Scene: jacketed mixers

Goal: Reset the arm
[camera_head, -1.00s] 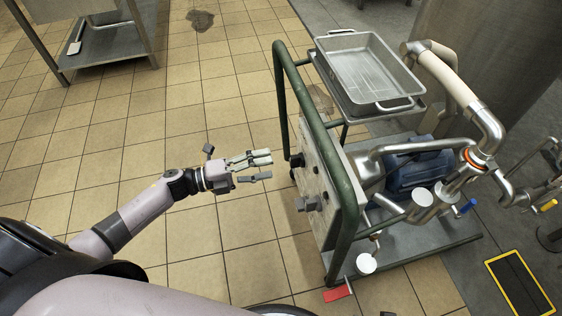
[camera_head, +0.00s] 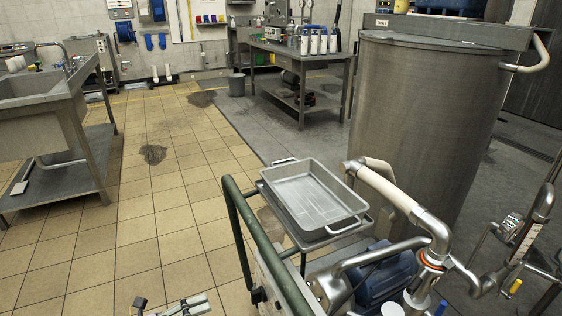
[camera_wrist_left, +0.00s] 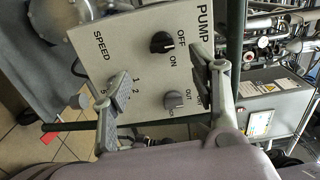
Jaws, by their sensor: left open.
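My left gripper (camera_head: 190,305) shows only in part at the bottom edge of the head view, left of the green-framed pump cart (camera_head: 240,235). In the left wrist view its two fingers (camera_wrist_left: 159,72) are spread, with nothing held between them. They are in front of the light grey pump panel (camera_wrist_left: 145,75). A black OFF/ON knob (camera_wrist_left: 162,43) and a grey IN/OUT knob (camera_wrist_left: 174,100) show between the fingers. The left finger covers part of the SPEED markings. My right gripper is not in view.
A metal tray (camera_head: 312,195) sits on top of the cart, with pipes and a blue motor (camera_head: 380,275) beside it. A large steel tank (camera_head: 425,120) stands behind. A sink table (camera_head: 50,120) is at the left.

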